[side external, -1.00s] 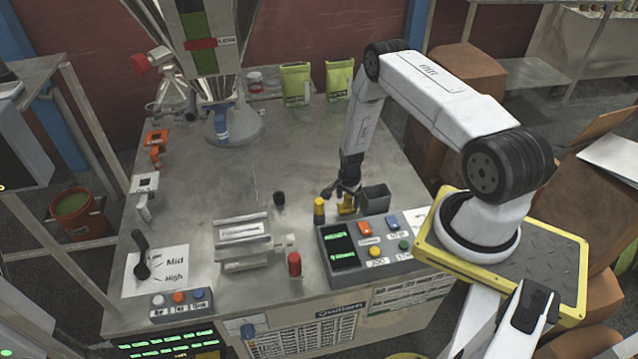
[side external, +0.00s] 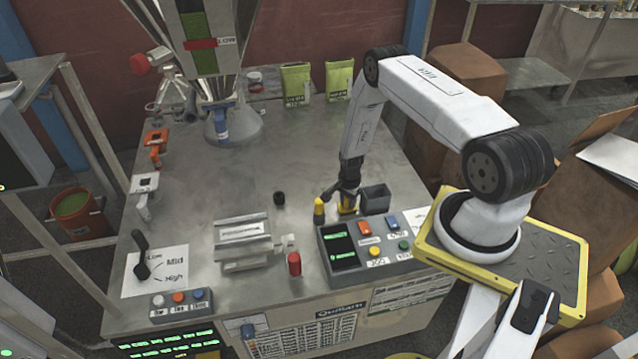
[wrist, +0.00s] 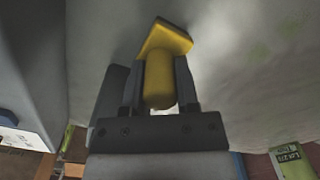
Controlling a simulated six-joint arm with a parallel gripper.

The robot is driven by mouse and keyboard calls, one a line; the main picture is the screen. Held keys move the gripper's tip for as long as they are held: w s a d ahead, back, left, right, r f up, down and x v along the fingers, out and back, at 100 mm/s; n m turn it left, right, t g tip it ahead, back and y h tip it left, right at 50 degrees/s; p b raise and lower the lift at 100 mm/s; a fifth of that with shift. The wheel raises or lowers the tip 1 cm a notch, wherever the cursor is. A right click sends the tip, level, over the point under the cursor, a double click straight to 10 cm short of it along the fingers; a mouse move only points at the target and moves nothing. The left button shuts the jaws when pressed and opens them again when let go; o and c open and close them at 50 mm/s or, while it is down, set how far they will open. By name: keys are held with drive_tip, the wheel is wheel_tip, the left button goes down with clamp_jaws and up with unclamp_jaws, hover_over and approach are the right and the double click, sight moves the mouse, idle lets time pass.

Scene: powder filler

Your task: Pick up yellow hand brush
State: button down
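The fingers are close along both sides of the handle. I cannot tell whether they press on it. The lower end of the brush is partly hidden in the side view.
The grey bin (side external: 376,199) is close right of my gripper. The table behind is clear up to two green bags (side external: 297,85).

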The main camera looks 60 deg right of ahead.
drive_tip(key=shift+r, duration=0.1)
idle(0.3)
drive_tip(key=shift+r, duration=0.65)
drive_tip(key=s+a+r, duration=0.7)
drive_tip(key=s+r, duration=0.4)
drive_tip(key=s, duration=0.1)
drive_tip(key=shift+r, duration=0.25)
drive_tip(key=shift+s+d, duration=0.1)
drive_tip(key=c, duration=1)
unclamp_jaws()
clamp_jaws()
drive_tip(key=shift+r, duration=0.15)
